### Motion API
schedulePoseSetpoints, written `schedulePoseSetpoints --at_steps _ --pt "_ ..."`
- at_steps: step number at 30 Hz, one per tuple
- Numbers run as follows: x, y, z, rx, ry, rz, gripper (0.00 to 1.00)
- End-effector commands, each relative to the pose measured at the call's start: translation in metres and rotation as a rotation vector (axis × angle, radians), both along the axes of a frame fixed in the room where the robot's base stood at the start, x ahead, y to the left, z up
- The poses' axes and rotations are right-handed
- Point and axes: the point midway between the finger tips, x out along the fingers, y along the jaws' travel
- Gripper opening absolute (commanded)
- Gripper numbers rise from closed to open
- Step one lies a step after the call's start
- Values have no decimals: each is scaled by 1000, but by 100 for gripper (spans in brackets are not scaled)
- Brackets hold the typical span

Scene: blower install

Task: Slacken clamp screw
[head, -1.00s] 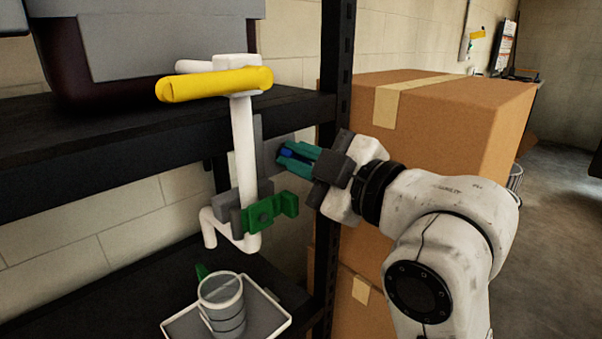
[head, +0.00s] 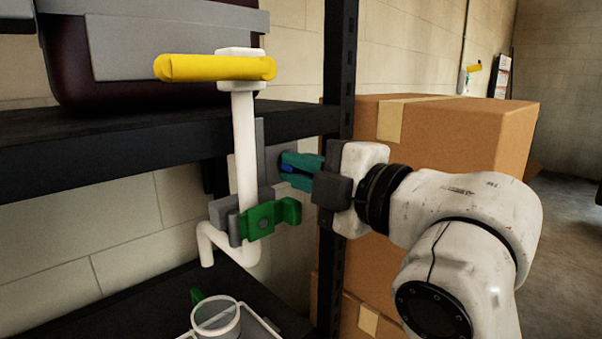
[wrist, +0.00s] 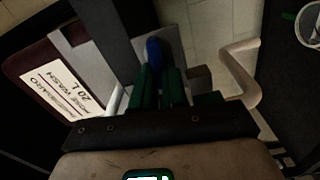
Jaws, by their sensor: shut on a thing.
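A white pipe (head: 244,150) with a yellow lever handle (head: 215,68) on top stands upright in front of the shelf. A green bracket (head: 262,221) and a grey clamp block (head: 222,210) sit low on it. A grey plate (head: 260,150) stands behind the pipe. My gripper (head: 287,168), with teal fingers, points left just right of that plate. It is shut on a small blue piece (wrist: 154,48), which looks like the clamp screw's knob; the fingers hide most of it. The white pipe's bend also shows in the wrist view (wrist: 243,75).
A black shelf post (head: 340,70) stands behind my gripper, with large cardboard boxes (head: 470,125) to the right. A dark container (head: 70,75) sits on the upper shelf.

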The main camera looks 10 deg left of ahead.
Motion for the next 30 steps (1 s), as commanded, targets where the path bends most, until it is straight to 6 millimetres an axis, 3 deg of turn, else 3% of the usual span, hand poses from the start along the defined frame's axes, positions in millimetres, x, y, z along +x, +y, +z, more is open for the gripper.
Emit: schedulePoseSetpoints --at_steps 10,11,18,30 --pt "-1 1 -2 -4 4 3 0" --pt "-1 1 -2 -4 4 4 15" --pt "0 1 -1 -2 2 1 38" --pt "-7 -10 0 1 -1 -1 38"
